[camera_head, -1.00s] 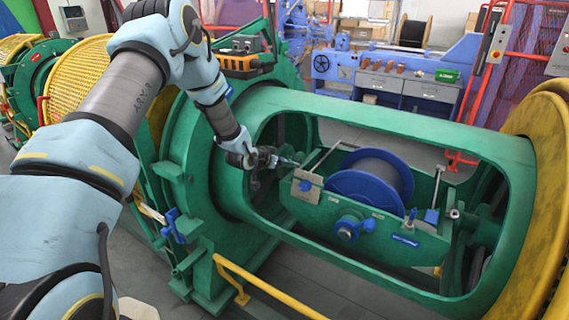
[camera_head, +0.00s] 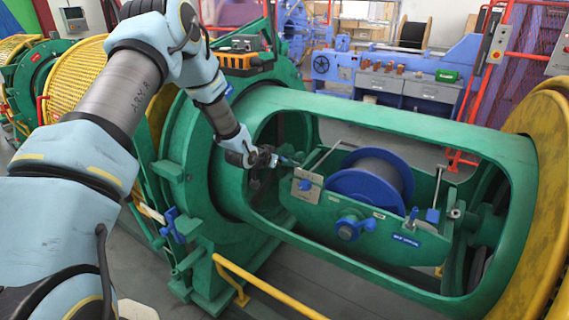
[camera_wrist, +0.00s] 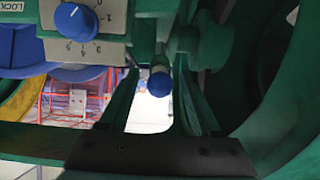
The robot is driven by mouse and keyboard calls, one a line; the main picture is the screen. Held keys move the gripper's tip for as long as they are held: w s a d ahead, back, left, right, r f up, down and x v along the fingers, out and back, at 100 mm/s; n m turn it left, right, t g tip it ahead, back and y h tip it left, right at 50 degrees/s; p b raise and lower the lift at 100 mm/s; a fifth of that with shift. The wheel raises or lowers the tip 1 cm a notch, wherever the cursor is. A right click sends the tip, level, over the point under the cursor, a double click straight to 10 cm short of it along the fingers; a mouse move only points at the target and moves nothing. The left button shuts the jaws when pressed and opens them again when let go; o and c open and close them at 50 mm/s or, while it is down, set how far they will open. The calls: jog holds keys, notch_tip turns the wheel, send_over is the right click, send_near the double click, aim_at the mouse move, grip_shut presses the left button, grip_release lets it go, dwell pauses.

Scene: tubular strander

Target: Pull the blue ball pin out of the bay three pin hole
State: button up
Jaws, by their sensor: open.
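The blue ball pin (camera_wrist: 160,82) shows in the wrist view as a round blue ball on a short pale neck, below a green bracket. My gripper (camera_wrist: 157,76) is open, with one finger on each side of the ball. Gaps show between the ball and both fingers. The pin's shaft and its hole are hidden behind the ball. In the head view my gripper (camera_head: 276,160) is inside the green tube's opening, just left of the cradle plate. The pin is too small there to make out surely.
A pale dial plate with a blue knob (camera_wrist: 75,22) lies close to the left finger. The green cradle (camera_head: 380,240) holds a blue-flanged spool (camera_head: 372,180). The tube's green rim (camera_head: 400,118) surrounds the opening. A yellow rail (camera_head: 270,290) runs in front.

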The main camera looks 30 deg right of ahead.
grip_shut()
dwell(0.5)
jog(key=shift+a, duration=0.1)
dwell(0.9)
jog(key=shift+p+v, duration=0.85)
jog(key=shift+v, duration=2.1)
jog(key=shift+r, duration=0.15)
jog(key=shift+p+v, duration=0.5)
jog(key=shift+v, duration=0.95)
